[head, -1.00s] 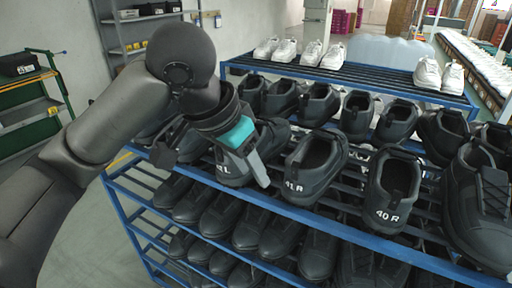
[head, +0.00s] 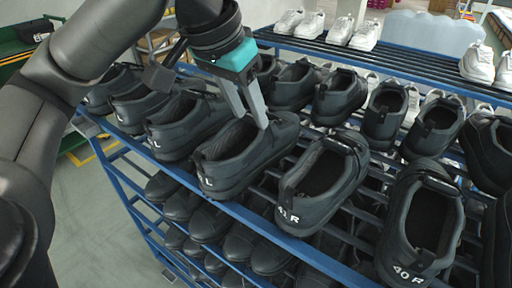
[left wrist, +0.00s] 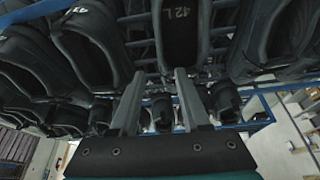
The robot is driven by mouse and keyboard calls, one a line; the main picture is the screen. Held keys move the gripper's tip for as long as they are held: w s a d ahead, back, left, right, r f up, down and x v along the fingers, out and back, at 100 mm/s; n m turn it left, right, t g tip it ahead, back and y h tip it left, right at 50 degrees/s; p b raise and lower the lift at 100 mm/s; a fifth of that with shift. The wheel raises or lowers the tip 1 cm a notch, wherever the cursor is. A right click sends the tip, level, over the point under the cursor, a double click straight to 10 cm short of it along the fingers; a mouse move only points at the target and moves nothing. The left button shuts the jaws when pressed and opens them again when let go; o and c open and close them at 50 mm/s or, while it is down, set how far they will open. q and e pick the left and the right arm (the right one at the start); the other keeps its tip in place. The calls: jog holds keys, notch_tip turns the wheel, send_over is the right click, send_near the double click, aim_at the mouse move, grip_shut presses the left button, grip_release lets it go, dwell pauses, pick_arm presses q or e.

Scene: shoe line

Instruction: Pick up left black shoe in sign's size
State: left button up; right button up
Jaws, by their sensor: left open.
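Black shoes stand in a row on the blue rack's upper level, with white size marks on the ends facing me. My left gripper (head: 252,122) is open and empty. Its fingers point down at the opening and far part of a black shoe marked L (head: 240,158); whether they touch it I cannot tell. In the left wrist view a shoe marked 42 L (left wrist: 180,28) lies straight ahead of the open fingers (left wrist: 159,74). Right of it in the head view are a shoe marked R (head: 322,185), its number partly unclear, and a 40 R shoe (head: 422,228). No sign is visible.
More black shoes (head: 385,112) stand behind this row, close together. White shoes (head: 350,32) sit on the top shelf (head: 400,64). More dark shoes (head: 238,245) fill the level below. The floor (head: 85,215) left of the rack is clear.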

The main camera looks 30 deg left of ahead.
aim_at(262, 141)
pick_arm(q)
jog(key=x, duration=0.5)
jog(key=shift+b, duration=0.3)
jog(key=shift+w+f, duration=0.15)
jog(key=shift+f, duration=0.2)
jog(key=x, duration=0.5)
jog(key=shift+d, duration=0.3)
pick_arm(e)
jog(key=shift+w+a+f, duration=0.1)
jog(key=shift+w+f, duration=0.4)
jog(key=shift+f, duration=0.2)
pick_arm(q)
grip_shut()
pick_arm(e)
jog(key=shift+s, duration=0.15)
